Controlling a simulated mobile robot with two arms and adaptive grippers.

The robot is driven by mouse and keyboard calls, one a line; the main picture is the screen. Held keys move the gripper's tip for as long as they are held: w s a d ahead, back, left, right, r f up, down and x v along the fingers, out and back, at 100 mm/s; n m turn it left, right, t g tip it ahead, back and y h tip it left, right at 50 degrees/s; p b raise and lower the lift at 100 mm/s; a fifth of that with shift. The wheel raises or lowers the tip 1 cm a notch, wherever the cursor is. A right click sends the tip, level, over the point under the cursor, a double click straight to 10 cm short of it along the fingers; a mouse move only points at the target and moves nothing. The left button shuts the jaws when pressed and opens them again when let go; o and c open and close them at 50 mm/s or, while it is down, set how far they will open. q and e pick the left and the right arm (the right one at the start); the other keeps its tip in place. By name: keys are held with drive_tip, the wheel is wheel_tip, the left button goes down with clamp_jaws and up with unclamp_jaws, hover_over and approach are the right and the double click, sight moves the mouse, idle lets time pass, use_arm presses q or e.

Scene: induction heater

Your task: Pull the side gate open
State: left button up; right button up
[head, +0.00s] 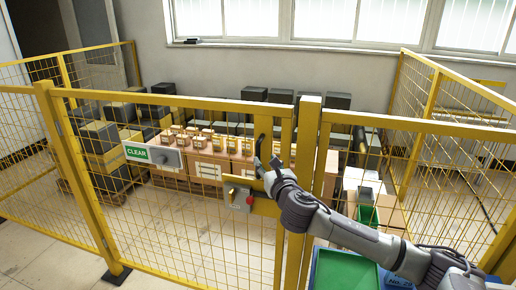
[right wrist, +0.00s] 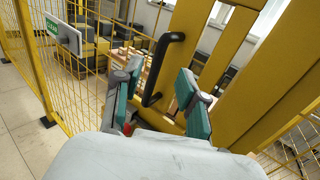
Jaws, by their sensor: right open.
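The side gate (head: 190,101) is a yellow frame with wire mesh. It stands in line with the fence post (head: 308,150) and looks shut. Its black bar handle (right wrist: 163,65) is upright on the gate's yellow stile; in the head view the handle (head: 261,128) is partly hidden by my gripper. My right gripper (head: 272,168) is at the handle's lower end. In the right wrist view the gripper (right wrist: 155,98) is open, with its green-padded fingers either side of the handle's lower part. I cannot tell whether they touch it. My left gripper is not in view.
A grey latch box (head: 238,197) with a red button sits below the handle. A panel with a green CLEAR sign (head: 151,154) hangs on the mesh. Behind the gate are pallets with cartons (head: 200,165) and dark blocks. A green bin (head: 345,270) stands at the lower right.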

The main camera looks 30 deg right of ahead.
sight(259, 152)
drive_tip(key=p+x, duration=0.1)
drive_tip(key=x, duration=0.7)
clamp_jaws()
